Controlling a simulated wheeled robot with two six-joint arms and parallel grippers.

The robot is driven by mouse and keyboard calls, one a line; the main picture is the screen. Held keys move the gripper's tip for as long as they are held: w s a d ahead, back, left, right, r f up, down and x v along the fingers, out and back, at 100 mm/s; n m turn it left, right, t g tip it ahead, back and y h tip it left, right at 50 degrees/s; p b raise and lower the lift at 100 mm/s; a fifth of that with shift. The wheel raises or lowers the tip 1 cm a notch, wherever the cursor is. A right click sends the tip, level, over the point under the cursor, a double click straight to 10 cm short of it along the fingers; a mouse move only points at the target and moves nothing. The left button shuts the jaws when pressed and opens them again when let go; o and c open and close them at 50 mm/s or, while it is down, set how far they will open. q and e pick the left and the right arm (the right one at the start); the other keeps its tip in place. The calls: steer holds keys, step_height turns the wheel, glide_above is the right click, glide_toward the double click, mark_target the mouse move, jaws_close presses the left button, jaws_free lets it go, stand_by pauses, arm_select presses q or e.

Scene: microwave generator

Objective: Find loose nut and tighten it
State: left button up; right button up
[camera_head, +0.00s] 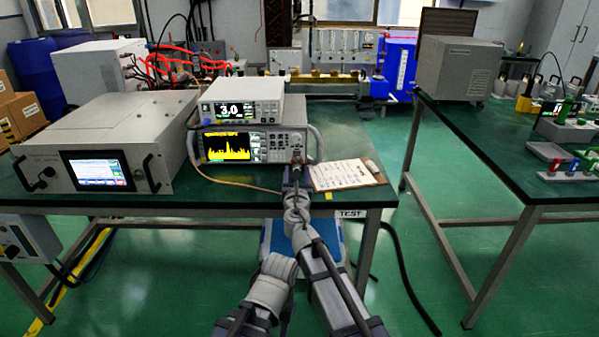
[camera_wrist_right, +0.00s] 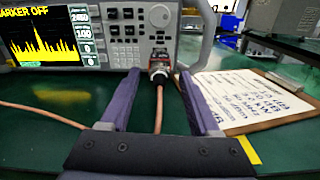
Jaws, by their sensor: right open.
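The spectrum analyzer (camera_head: 262,146) stands on the green-topped table with a yellow trace on its screen. A cable connector with a metal nut (camera_wrist_right: 158,66) sits on its front panel at the lower right, and an orange-brown cable (camera_wrist_right: 158,110) hangs from it. My right gripper (camera_head: 295,170) is in front of the analyzer. In the right wrist view my right gripper (camera_wrist_right: 160,76) is open, one finger on each side of the connector, with gaps showing on both sides. Whether the nut is loose cannot be told. My left gripper is not in view.
A clipboard with paper (camera_head: 345,174) lies right of my right gripper. A meter reading 3.0 (camera_head: 240,100) rests on the analyzer. A large grey unit with a touchscreen (camera_head: 105,145) stands left. Another green table (camera_head: 505,125) is at right, with floor between.

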steer(key=shift+w, duration=0.1)
jaws_close()
stand_by(0.5)
